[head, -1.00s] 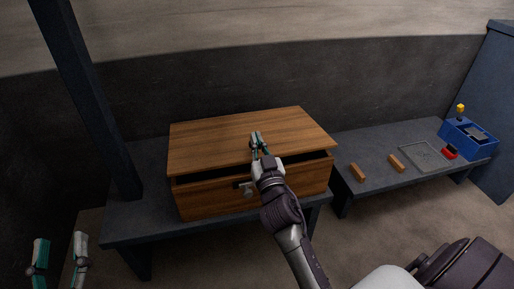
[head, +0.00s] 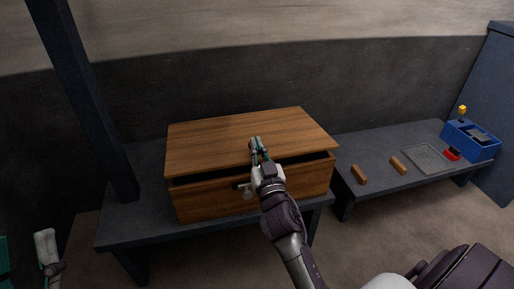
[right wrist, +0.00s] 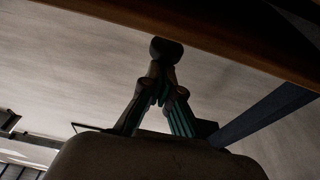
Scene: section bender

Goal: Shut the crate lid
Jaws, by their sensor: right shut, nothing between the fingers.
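A brown wooden crate (head: 205,200) stands on a dark bench. Its lid (head: 215,140) is partly raised at the front, and a dark gap shows between the lid's front edge and the crate body. My right gripper (head: 256,146) is shut and empty, at the middle of the lid's front edge. Whether it touches the lid is hard to tell. In the right wrist view the closed fingers (right wrist: 163,85) show below a brown wooden edge (right wrist: 215,35). My left gripper (head: 24,258) is at the lower left, cut off by the frame, fingers apart and away from the crate.
A metal latch (head: 246,189) is on the crate's front, partly behind my right gripper. A dark post (head: 85,110) rises at the left. A right-hand bench (head: 375,150) bears two brown blocks (head: 359,175), (head: 398,165), a grey tray (head: 425,171) and a blue box (head: 484,151).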

